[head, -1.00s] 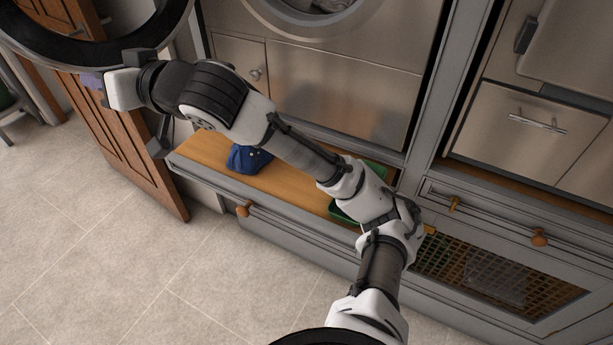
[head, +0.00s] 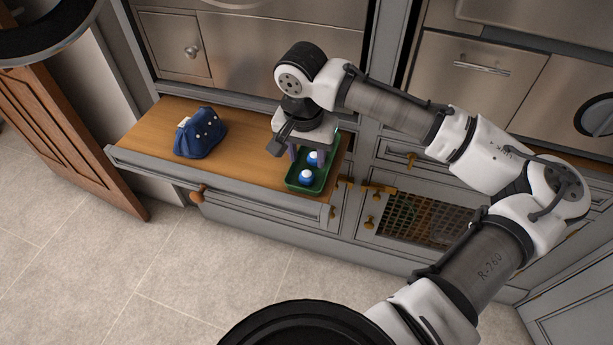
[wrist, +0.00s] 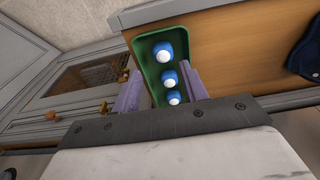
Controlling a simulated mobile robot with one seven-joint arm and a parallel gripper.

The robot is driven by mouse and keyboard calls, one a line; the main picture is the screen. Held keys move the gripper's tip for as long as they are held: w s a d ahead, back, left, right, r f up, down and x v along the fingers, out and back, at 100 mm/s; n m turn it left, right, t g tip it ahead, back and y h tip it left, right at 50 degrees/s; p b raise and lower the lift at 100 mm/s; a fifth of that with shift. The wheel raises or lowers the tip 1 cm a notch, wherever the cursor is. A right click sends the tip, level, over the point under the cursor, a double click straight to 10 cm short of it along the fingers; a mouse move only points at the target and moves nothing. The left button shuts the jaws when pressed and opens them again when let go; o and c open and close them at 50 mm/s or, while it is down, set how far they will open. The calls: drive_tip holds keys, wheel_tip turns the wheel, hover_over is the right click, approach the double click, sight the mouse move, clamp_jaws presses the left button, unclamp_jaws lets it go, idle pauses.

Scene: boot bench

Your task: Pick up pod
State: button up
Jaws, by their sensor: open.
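A green tray (head: 291,184) holds small blue-and-white pods; two show in the head view, a nearer pod (head: 306,178) and a farther pod (head: 314,158) partly covered by my gripper. The wrist view shows three in a row inside the green tray (wrist: 147,41): a far pod (wrist: 162,53), a middle pod (wrist: 169,77) and a near pod (wrist: 173,97). My gripper (head: 307,161) points down over the tray. Its purple fingers are open, and in the wrist view my gripper (wrist: 162,84) has them on either side of the row. It holds nothing.
The tray stands at the right end of a wooden bench top (head: 245,163). A dark blue cap (head: 200,133) lies to its left. Steel-fronted cabinets (head: 240,50) rise behind. A brass-coloured grille (head: 420,215) is at the right. The tiled floor in front is clear.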

sight(307, 181)
drive_tip(key=f, duration=0.5)
drive_tip(key=w+f, duration=0.1)
drive_tip(key=f, duration=0.1)
drive_tip(key=shift+w+f+p, duration=0.1)
drive_tip(key=shift+f+p, duration=0.2)
drive_tip(key=c, duration=0.7)
